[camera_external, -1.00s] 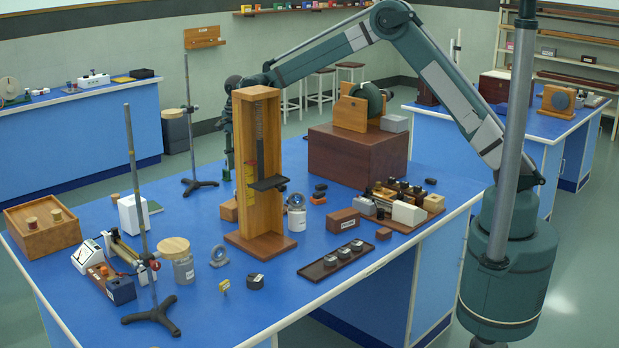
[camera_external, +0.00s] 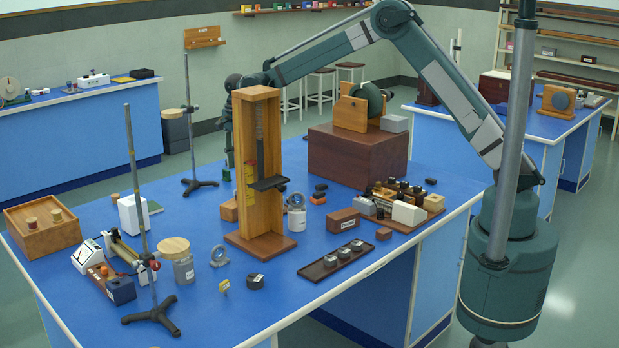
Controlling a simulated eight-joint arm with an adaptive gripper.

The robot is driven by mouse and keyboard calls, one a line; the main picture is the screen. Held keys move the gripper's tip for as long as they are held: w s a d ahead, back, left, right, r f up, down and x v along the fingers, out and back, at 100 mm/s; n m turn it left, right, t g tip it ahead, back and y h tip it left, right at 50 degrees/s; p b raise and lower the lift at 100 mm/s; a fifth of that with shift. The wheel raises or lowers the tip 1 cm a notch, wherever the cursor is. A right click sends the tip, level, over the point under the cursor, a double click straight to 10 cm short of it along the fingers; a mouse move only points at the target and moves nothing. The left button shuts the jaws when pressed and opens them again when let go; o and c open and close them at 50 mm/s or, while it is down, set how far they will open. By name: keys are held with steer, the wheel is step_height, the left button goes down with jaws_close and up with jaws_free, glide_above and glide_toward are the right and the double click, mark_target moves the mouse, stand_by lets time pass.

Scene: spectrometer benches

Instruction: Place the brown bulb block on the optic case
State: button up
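My gripper (camera_external: 228,172) hangs pointing down behind the left side of the tall wooden stand, partly hidden by it. Its fingers are too small and covered to show whether they are open. Below it, a brown block (camera_external: 229,211) sits on the blue bench, partly behind the stand; it may be the bulb block, but no bulb is clear on it. A small reddish-brown case (camera_external: 342,221) with a white label lies on the bench right of the stand; it may be the optic case, though I cannot read the label.
The tall wooden stand (camera_external: 259,165) rises close in front of my gripper. A large brown box (camera_external: 345,158) carries a wooden instrument at the back. A metal rod stand (camera_external: 193,140) is left of the gripper. A dark tray (camera_external: 316,270) lies at the front right.

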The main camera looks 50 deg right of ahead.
steer(key=s+d+r+n+t, duration=0.2)
steer(key=s+d+r+n, duration=0.2)
steer(key=s+d+r, duration=0.6)
steer(key=s+d+r+n+t, duration=0.1)
steer(key=s+d+r+n, duration=0.3)
steer(key=s+d+r, duration=0.65)
steer(key=s+d+r+n+t, duration=0.1)
steer(key=s+d+r+n, duration=0.1)
steer(key=s, duration=0.7)
steer(key=s+d+r+n+t, duration=0.1)
steer(key=s+d+r+n, duration=0.15)
steer(key=s, duration=0.65)
steer(key=s+d+f+n+t, duration=0.1)
steer(key=s+d+f+n, duration=0.1)
steer(key=s, duration=0.6)
steer(key=s+d+f+n+t, duration=0.1)
steer(key=s+d+f+n, duration=0.1)
steer(key=s, duration=0.5)
step_height(320, 180, down, 3)
steer(key=shift+s+d+r+n, duration=0.2)
steer(key=shift+s+n, duration=0.15)
steer(key=shift+n, duration=0.4)
